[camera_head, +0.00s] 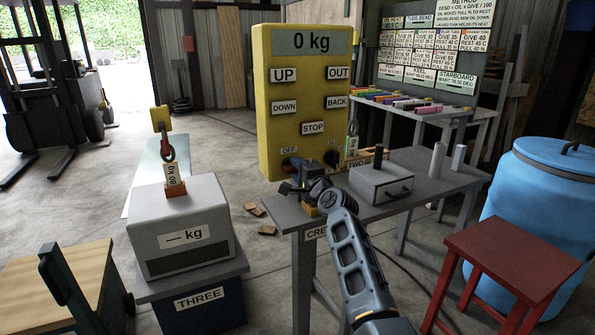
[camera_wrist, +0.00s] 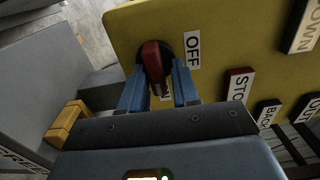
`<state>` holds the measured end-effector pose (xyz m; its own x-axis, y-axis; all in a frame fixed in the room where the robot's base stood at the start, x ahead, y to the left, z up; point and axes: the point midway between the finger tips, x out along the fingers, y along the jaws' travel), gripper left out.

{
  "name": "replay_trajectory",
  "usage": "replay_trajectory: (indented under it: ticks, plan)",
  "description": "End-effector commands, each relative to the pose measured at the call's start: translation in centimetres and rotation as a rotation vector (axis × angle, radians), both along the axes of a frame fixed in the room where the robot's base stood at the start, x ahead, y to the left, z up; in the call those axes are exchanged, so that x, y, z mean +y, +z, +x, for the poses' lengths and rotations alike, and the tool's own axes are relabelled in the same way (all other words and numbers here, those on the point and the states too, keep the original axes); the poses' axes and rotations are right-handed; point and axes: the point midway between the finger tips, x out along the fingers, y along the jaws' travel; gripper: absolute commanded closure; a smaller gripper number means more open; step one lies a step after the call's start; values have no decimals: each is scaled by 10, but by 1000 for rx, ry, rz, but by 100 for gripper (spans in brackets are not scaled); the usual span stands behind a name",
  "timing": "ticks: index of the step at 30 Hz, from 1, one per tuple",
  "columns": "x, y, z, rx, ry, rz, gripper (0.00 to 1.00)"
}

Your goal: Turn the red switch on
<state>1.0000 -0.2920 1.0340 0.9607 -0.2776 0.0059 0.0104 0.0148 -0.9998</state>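The red switch (camera_wrist: 155,62) is a lever on a dark round mount on the yellow control panel (camera_wrist: 230,50), with an OFF label beside it. In the wrist view it lies between the two blue fingertips of my gripper (camera_wrist: 159,84). The fingers are apart on either side of the lever; I cannot tell whether either touches it. In the head view my gripper (camera_head: 291,187) is at the panel's lower left, below the OFF label, and largely hides the switch. The yellow panel (camera_head: 262,110) stands upright and its display reads 0 kg.
A grey table (camera_head: 430,170) stands below the panel with a grey box (camera_head: 381,184) on it. A grey scale block (camera_head: 180,225) is at left, a red stool (camera_head: 510,255) and blue barrel (camera_head: 545,205) at right. STOP (camera_wrist: 237,84) and other buttons are near the switch.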

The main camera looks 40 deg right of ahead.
Motion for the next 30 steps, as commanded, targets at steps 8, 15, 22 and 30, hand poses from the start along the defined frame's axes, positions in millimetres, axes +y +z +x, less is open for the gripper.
replay_trajectory:
  ticks: [8, 15, 22, 30]
  plan:
    - [0, -2, 0, 3, 1, 0, 57]
    - [4, -3, -13, 6, 1, -2, 57]
    - [14, -3, -48, 6, 1, -2, 57]
    - [21, -2, -73, 3, 0, -1, 57]
